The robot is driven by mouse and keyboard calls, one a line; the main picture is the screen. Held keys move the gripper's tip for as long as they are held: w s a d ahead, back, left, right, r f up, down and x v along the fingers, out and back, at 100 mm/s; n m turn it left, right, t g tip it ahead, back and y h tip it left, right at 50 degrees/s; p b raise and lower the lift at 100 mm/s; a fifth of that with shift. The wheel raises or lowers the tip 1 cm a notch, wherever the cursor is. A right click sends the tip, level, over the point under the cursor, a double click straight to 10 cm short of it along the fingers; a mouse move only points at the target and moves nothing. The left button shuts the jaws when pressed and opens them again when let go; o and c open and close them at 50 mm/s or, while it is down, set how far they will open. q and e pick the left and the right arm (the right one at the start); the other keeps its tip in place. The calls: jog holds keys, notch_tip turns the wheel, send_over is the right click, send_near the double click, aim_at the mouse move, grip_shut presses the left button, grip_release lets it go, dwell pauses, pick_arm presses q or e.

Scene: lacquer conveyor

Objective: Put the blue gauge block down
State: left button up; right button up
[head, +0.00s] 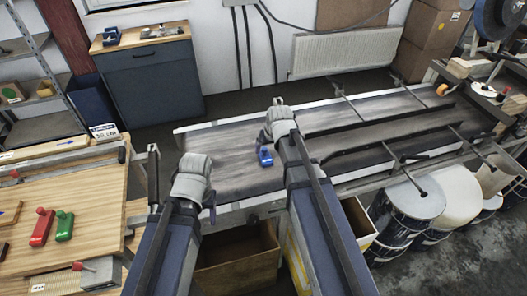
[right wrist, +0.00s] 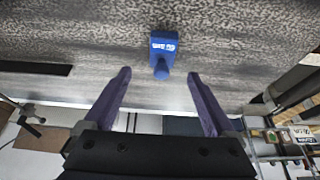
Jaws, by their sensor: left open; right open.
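The blue gauge block (head: 265,157) rests on the grey conveyor belt (head: 225,150), just in front of my right gripper (head: 263,139). In the right wrist view the blue block (right wrist: 163,48) lies on the belt beyond the two purple fingers, roughly centred between them and apart from them. My right gripper (right wrist: 158,76) is open and empty. My left gripper (head: 210,203) is open near the belt's front left edge; its fingers are mostly hidden behind its wrist.
A wooden bench (head: 90,190) at left carries a red block (head: 42,228) and a green block (head: 64,226). Dark guide rails (head: 380,122) cross the belt to the right. An open cardboard box (head: 238,262) stands below the belt's front edge. Drums (head: 410,200) stand at right.

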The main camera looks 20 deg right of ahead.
aim_at(266, 158)
jog(key=shift+f, duration=0.15)
jog(key=b+x, duration=0.2)
jog(key=shift+w+f+b, duration=0.1)
jog(key=shift+f+b, duration=0.05)
jog(key=shift+b, duration=0.15)
jog(key=b+x, duration=0.5)
jog(key=shift+s+a+f, duration=0.2)
jog(key=shift+s, duration=0.1)
jog(key=shift+r, duration=0.1)
grip_shut()
dwell(0.5)
